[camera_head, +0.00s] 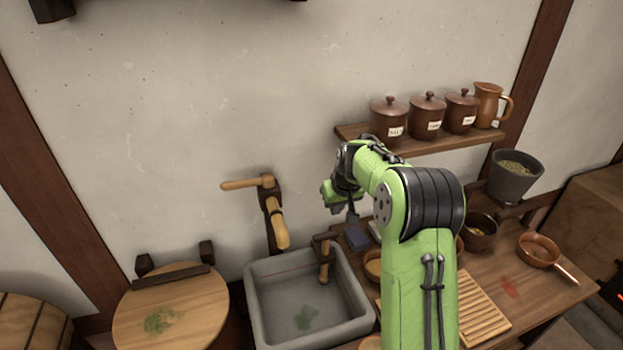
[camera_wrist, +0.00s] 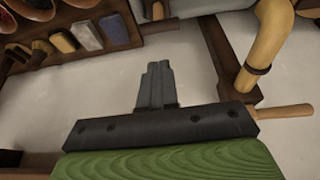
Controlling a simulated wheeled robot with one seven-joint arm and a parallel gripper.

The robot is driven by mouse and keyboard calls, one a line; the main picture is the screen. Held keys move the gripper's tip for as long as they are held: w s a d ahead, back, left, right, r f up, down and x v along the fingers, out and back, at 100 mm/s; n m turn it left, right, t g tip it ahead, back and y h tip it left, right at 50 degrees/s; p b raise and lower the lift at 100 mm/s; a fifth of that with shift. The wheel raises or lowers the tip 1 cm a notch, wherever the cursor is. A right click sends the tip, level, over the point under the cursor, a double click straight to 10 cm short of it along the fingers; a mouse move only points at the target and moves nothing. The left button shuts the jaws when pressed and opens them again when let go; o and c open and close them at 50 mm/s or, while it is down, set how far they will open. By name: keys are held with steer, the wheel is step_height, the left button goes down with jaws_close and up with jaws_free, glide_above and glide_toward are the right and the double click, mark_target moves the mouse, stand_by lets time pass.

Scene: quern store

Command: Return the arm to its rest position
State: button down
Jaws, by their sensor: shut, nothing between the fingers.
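My green arm (camera_head: 428,270) rises from the bottom of the head view and bends at its dark elbow over the worktop, its far end hanging between the sink and the shelf. My gripper (camera_head: 352,216) is small and partly hidden there, pointing down. In the wrist view my gripper (camera_wrist: 157,68) is shut, its dark fingers together with nothing between them. The pale wall lies behind the fingers in that view. I see no contact with anything.
A grey stone sink (camera_head: 262,314) with wooden pump handle (camera_head: 278,228) stands left of the arm. A shelf (camera_head: 440,142) with lidded jars (camera_head: 428,116) and a jug (camera_head: 488,104) is at right.

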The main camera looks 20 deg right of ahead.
steer(key=shift+r, duration=0.1)
steer(key=s+a+r, duration=0.4)
steer(key=s+r, duration=0.2)
steer(key=s, duration=0.2)
steer(key=s+a+r, duration=0.4)
steer(key=s+r, duration=0.2)
steer(key=s, duration=0.1)
steer(key=s+a, duration=0.1)
steer(key=s, duration=0.9)
steer(key=s+a+f+t, duration=0.1)
steer(key=s+a, duration=0.1)
steer(key=s, duration=0.9)
steer(key=shift+a, duration=0.25)
steer(key=shift+s, duration=0.1)
